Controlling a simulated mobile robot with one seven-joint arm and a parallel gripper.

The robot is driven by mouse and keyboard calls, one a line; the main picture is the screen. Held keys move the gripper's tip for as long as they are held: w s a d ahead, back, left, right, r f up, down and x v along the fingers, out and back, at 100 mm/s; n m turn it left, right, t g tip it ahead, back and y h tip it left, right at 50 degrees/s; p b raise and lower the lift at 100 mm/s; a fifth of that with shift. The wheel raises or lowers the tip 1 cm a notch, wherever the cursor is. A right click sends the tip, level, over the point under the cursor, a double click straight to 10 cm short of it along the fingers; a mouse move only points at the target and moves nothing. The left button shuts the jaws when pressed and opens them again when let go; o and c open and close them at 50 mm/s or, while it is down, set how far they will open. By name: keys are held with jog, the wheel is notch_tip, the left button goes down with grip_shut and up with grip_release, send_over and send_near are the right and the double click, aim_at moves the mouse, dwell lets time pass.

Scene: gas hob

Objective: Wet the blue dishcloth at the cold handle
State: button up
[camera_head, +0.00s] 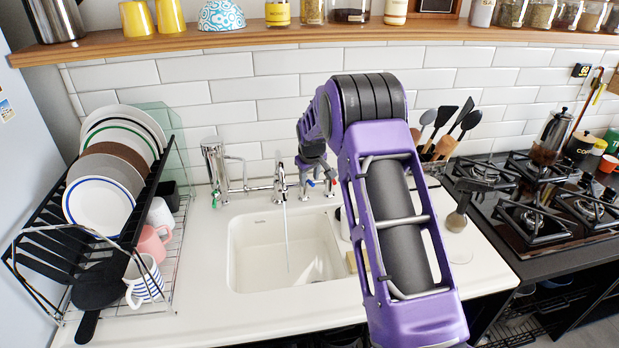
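The tap (280,183) stands behind the white sink (240,262), and a thin stream of water (286,240) runs from it into the basin. Small red and blue marks show at the tap's handles (329,184), right of the spout. My gripper (317,175) is at these handles, pointing down from the purple arm. Its fingers are small and partly covered, so I cannot tell whether they are open or touching a handle. I cannot make out the blue dishcloth; my arm hides part of the sink's right side and the counter there.
A dish rack (178,262) with plates and mugs stands left. A gas hob (510,235) and a utensil holder (436,150) are right. A shelf (180,42) with jars and cups runs above. The counter (215,315) before the sink is clear.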

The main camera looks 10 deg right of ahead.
grip_shut()
jog(key=shift+a, duration=0.1)
jog(key=shift+a+f+m+b, duration=0.1)
jog(key=shift+m+b, duration=0.2)
jog(key=shift+m, duration=0.3)
grip_release()
